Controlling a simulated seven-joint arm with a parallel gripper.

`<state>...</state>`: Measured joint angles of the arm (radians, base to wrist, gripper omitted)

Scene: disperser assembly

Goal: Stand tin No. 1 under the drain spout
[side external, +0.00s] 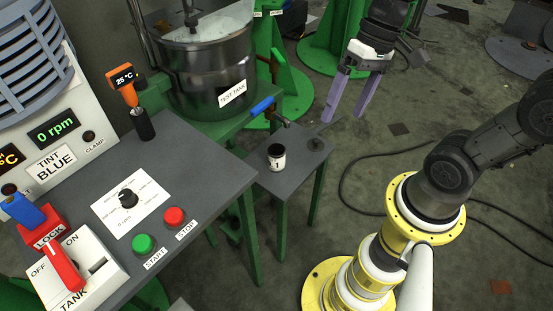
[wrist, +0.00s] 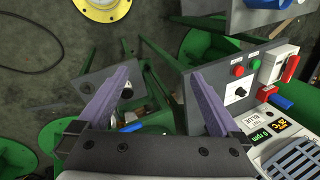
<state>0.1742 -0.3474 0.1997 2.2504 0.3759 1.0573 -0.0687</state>
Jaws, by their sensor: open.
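Tin No. 1 (side external: 278,160) is a small white tin with a dark top and a "1" on its label. It stands upright on the small grey side table (side external: 268,182). The drain spout (side external: 283,122), with a blue valve handle (side external: 262,106), juts from the test tank above the table's back edge. The tin shows in front of the spout in the side view; exact alignment cannot be told. My gripper (side external: 346,116) is open and empty, raised to the right of the tank, apart from the tin. In the wrist view the tin (wrist: 127,94) is partly hidden by a finger.
A dark round piece (side external: 316,145) lies on the side table's right part. The test tank (side external: 205,75) stands behind. The control bench (side external: 185,150), with switches and buttons, is to the left. Floor right of the table is open, with a cable (side external: 345,185).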

